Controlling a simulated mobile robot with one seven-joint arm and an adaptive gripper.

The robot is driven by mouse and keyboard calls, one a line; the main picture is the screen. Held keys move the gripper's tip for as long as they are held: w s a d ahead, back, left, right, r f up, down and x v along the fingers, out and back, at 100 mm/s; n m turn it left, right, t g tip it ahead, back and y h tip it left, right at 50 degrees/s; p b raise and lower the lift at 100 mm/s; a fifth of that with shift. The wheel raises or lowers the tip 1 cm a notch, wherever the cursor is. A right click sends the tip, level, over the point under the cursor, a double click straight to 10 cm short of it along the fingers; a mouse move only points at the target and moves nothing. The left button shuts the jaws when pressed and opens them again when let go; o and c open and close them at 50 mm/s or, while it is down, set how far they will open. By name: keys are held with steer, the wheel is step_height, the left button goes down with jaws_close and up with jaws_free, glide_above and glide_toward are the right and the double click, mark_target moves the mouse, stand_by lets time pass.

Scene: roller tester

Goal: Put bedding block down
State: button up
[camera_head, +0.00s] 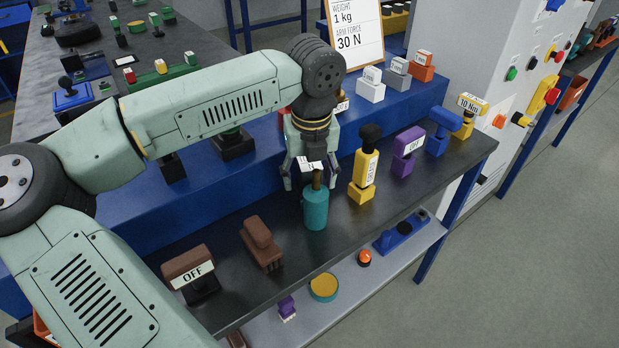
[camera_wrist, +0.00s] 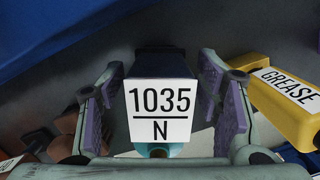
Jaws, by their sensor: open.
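No label in view names a bedding block, so I cannot tell for sure which thing it is. My gripper (camera_head: 309,182) points down over the dark bench, with its jaws apart. Between its purple-padded fingers in the wrist view is a dark block with a white "1035 N" label (camera_wrist: 160,108). Gaps show on both sides of the label, and whether a pad touches the block is unclear. The block sits above a teal cylinder (camera_head: 315,210) with a brown stem, which stands upright on the bench. My gripper partly hides the block in the head view.
The dark bench top (camera_head: 345,225) also holds a yellow grease holder (camera_head: 363,178) close on the right, a purple block (camera_head: 407,150), a brown block (camera_head: 261,243) and a brown "OFF" piece (camera_head: 188,265). A raised blue shelf (camera_head: 215,185) runs behind. A lower shelf (camera_head: 340,285) sits in front.

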steer(key=shift+f, duration=0.15)
jaws_close()
stand_by(0.7)
